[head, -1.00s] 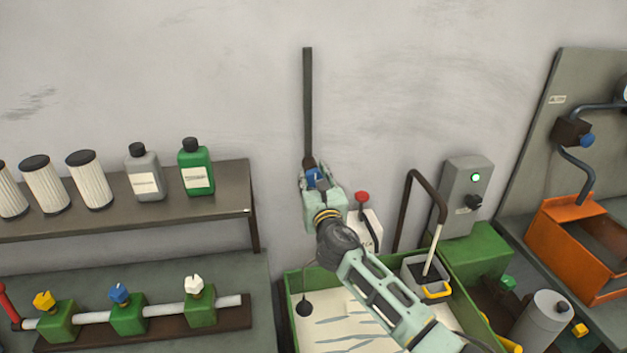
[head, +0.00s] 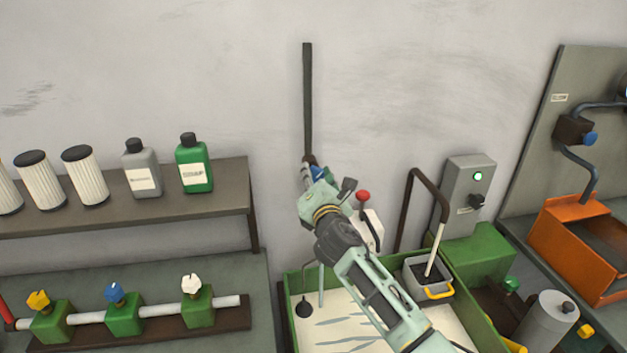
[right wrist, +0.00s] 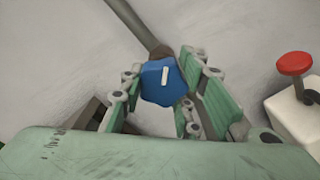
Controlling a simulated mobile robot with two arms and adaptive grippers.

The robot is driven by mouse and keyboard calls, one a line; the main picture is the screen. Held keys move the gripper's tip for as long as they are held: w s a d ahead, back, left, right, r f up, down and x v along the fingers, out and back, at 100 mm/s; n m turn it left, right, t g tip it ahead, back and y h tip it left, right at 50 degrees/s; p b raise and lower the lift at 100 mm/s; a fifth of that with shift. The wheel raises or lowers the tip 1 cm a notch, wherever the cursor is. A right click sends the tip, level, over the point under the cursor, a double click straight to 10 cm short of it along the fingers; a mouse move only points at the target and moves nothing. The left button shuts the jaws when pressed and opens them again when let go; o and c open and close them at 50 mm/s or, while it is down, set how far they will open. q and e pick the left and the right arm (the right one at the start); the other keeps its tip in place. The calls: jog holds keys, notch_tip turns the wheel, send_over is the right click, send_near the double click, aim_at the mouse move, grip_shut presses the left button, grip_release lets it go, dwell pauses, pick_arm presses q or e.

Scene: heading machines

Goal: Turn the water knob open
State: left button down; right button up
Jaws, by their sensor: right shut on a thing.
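The blue water knob (head: 319,174) sits at the lower end of a dark vertical pipe (head: 307,95) on the wall. In the right wrist view the knob (right wrist: 158,88) is a blue lobed wheel with a white mark, tilted slightly off vertical in that picture. My right gripper (head: 316,178) is shut on the knob, with green finger pads on both sides of it. In the head view the gripper hides most of the knob. A thin pale-blue vertical streak (head: 321,285), like running water, shows below the gripper over the tray. My left gripper is out of view.
A green-rimmed tray (head: 291,310) with a pale bottom lies below. A red-topped white thing (head: 367,225) stands close to the right of my gripper. A shelf (head: 225,200) with bottles and filters is left; a grey control box (head: 470,180) is right.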

jog(key=m+b, duration=0.1)
jog(key=m, duration=0.4)
jog(key=shift+a+r+b, duration=0.1)
jog(key=shift+b, duration=0.2)
jog(key=shift+r+m+b, duration=0.15)
jog(key=shift+m+b, duration=0.25)
jog(key=shift+m, duration=1.4)
jog(key=shift+r, duration=0.1)
jog(key=o, duration=1.1)
jog(key=s+d, duration=0.1)
jog(key=s, duration=0.7)
jog(key=s+d, duration=0.1)
jog(key=s, duration=0.2)
jog(key=shift+s+d, duration=0.3)
jog(key=shift+s, duration=0.1)
jog(key=shift+f, duration=0.2)
